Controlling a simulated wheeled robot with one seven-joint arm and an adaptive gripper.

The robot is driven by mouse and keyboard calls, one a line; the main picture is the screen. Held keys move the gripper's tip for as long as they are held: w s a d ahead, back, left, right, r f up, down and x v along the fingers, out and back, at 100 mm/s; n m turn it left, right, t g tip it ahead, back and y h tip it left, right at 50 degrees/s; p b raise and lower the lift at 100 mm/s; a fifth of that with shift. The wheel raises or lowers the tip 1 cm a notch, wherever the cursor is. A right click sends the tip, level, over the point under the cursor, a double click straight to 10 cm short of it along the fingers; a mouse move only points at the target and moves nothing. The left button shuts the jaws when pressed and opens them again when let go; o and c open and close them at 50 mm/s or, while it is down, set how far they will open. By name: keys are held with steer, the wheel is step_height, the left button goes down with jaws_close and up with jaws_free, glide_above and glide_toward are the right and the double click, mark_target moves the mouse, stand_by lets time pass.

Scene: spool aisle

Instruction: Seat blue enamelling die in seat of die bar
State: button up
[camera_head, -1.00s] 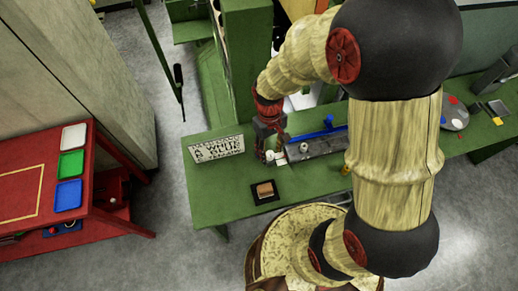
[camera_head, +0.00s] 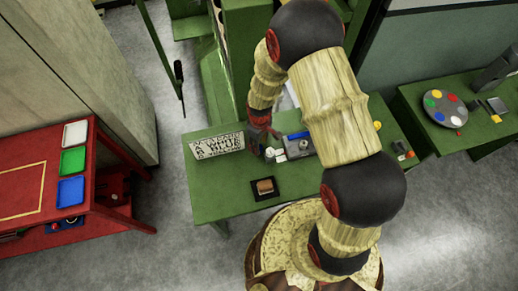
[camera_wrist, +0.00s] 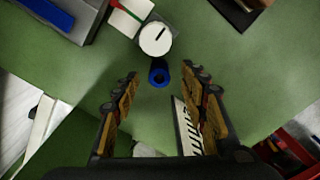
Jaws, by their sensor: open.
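My gripper (camera_wrist: 159,88) is open, its two fingers spread wide in the wrist view. A small blue ring-shaped piece (camera_wrist: 158,74), apparently the blue die, stands on the green bench between and slightly beyond the fingertips; nothing is gripped. In the head view my gripper (camera_head: 262,152) is low over the bench, and I cannot make out the die there. A grey block (camera_head: 299,149), apparently the die bar, lies to its right with a blue bar along it. Part of this block (camera_wrist: 75,25) shows at upper left in the wrist view; its seat cannot be made out.
A white round piece with a dark slot (camera_wrist: 155,38) stands just beyond the die. A dark tray (camera_head: 265,197) holding a brown block lies nearer. The bench's front left is clear.

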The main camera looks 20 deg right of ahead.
steer(key=shift+f, duration=1.55)
steer(key=shift+c, duration=1.2)
jaws_close()
